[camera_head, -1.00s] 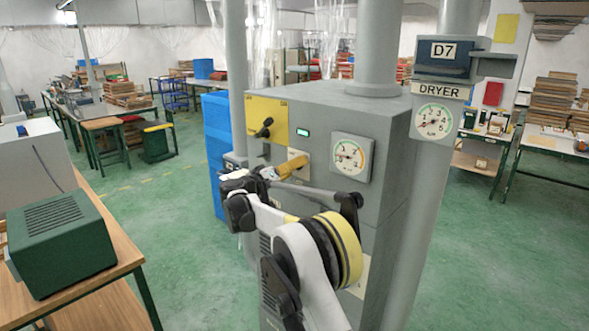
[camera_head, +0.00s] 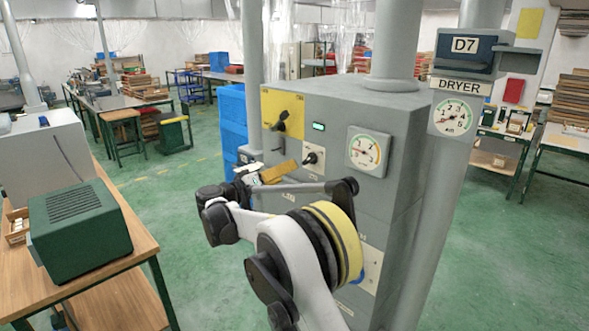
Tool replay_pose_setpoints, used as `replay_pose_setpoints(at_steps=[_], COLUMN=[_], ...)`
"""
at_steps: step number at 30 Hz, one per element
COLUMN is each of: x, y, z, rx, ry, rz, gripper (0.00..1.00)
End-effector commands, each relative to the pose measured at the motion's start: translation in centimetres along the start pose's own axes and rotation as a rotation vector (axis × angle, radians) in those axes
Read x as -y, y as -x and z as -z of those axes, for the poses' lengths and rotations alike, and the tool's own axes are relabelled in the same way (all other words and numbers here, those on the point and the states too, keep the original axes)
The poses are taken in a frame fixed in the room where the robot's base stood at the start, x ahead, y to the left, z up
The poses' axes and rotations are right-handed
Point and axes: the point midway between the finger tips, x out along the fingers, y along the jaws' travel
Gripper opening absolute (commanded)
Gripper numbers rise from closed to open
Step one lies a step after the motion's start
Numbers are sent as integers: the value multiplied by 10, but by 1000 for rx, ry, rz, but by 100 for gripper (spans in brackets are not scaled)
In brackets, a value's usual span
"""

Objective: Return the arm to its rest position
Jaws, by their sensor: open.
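My arm (camera_head: 310,240) reaches up from the bottom of the view, in front of the grey dryer cabinet (camera_head: 410,140). It is bent, with its elbow turned to the left. My gripper (camera_head: 280,172) is at the far end of the arm, small and partly hidden by my wrist. It is open, with nothing seen in it.
A yellow panel with a black lever (camera_head: 281,122) and a round gauge (camera_head: 363,151) are on the cabinet. Blue crates (camera_head: 232,125) stand behind it. A wooden bench (camera_head: 135,248) with a green box (camera_head: 78,230) is at left. Green floor between is clear.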

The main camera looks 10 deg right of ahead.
Motion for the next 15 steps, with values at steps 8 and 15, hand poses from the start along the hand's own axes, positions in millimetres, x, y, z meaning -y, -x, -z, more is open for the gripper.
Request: replay_pose_setpoints(at_steps=[8,15], x=[0,-11], y=[6,-1], z=[0,-6], rx=[0,29], ry=[0,11], rz=[0,26], gripper=[71,71])
